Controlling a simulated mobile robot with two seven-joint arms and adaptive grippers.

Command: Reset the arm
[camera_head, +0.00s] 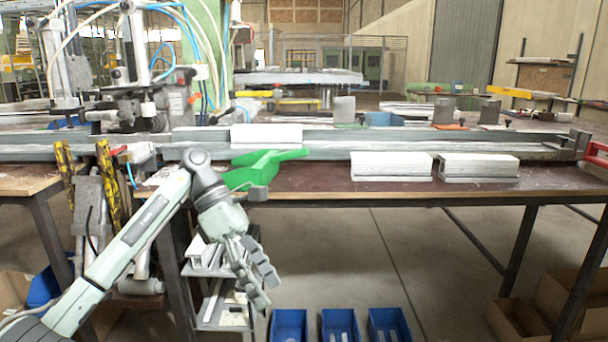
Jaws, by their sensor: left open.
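My left arm (132,237) reaches in from the left, in front of the bench. Its gripper (263,287) hangs below the bench's front edge, pointing down and slightly right. The fingers are apart and nothing is between them. My right gripper is not in the picture. White profile pieces lie on the bench: one (266,134) on the long rail at the middle and two at the right, the nearer-to-centre one (391,166) and the far right one (479,167).
The dark red bench top (334,183) has bare room along its front edge. Blue bins (340,325) stand on the floor below. A rack with profile pieces (207,254) is behind my gripper. Cardboard boxes (520,320) are at the lower right.

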